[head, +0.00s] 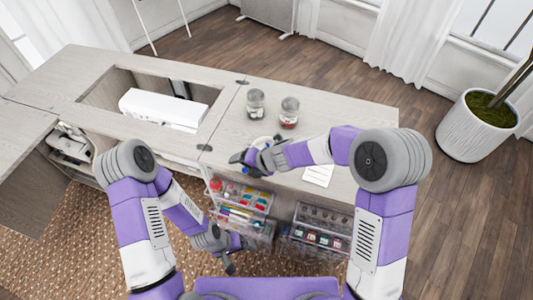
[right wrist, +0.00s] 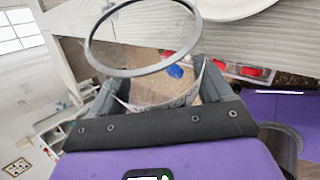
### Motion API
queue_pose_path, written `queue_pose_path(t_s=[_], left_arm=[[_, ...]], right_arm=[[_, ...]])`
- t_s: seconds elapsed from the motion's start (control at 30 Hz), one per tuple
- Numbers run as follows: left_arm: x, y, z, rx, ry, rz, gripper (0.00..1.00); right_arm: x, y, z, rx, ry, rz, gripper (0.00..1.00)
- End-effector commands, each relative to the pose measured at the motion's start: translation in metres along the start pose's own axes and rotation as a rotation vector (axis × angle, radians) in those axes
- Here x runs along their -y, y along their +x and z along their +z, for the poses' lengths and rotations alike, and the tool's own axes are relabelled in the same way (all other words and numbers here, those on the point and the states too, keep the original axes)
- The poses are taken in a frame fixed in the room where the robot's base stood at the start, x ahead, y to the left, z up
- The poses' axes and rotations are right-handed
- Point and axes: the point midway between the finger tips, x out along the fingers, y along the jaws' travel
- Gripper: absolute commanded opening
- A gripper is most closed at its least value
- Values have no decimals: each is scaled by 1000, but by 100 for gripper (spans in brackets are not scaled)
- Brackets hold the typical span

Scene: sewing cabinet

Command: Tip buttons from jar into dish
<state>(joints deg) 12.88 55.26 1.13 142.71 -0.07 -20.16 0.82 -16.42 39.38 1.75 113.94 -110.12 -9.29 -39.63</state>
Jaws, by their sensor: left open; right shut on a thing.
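My right gripper (head: 243,161) is shut on a clear glass jar (right wrist: 145,38), whose round rim shows beyond the fingers (right wrist: 165,100) in the right wrist view. Something blue (right wrist: 175,71), likely buttons, shows through the glass. I cannot tell the jar's exact tilt. The pale dish (head: 261,142) is on the cabinet top beside the right gripper, mostly hidden by it; a white edge, likely the dish (right wrist: 225,6), shows at the top of the right wrist view. My left gripper (head: 231,264) is open and empty, low in front of the cabinet.
A white sewing machine (head: 163,108) lies in the cabinet recess. A paper (head: 318,175) lies at the right. Clear drawers (head: 240,195) stand below the front edge.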

Motion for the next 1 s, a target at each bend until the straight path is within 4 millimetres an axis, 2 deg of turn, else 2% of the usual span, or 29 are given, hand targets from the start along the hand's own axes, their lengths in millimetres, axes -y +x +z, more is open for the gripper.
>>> queue_pose_path(t_s=[0.03,0.27,0.43,0.73,1.0], left_arm=[[4,10,0,0,0,0,100],[12,32,-1,0,0,0,100],[18,49,-2,0,0,0,100],[29,78,-4,0,0,0,100],[29,78,-4,0,0,0,100]], right_arm=[[1,3,-1,20,-22,-5,44],[2,2,1,111,-104,-40,44],[-7,-10,9,229,-212,-83,44],[-4,-8,9,326,-301,-122,44],[-5,-8,3,412,-383,-160,44]])
